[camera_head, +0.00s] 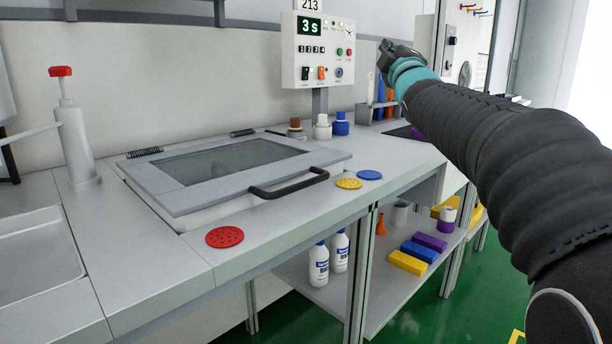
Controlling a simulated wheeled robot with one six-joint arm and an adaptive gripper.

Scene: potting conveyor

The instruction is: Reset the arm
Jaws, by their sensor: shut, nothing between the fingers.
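My arm, in a black ribbed sleeve, reaches in from the right edge of the head view. My gripper (387,48) is at its far end, dark with a teal collar behind it. It is raised above the bench, just right of the control box, and points away to the upper left. Its fingers look closed, with nothing held. It appears clear of the bench top; its exact distance from the control box cannot be told.
A grey bench (140,262) holds a lidded basin (235,165) with a black handle (290,184). A control box (318,50) reads "3 s". Red (224,237), yellow (349,184) and blue (369,175) discs lie near the front edge. A pump bottle (76,135) stands left. Bottles (319,265) stand below.

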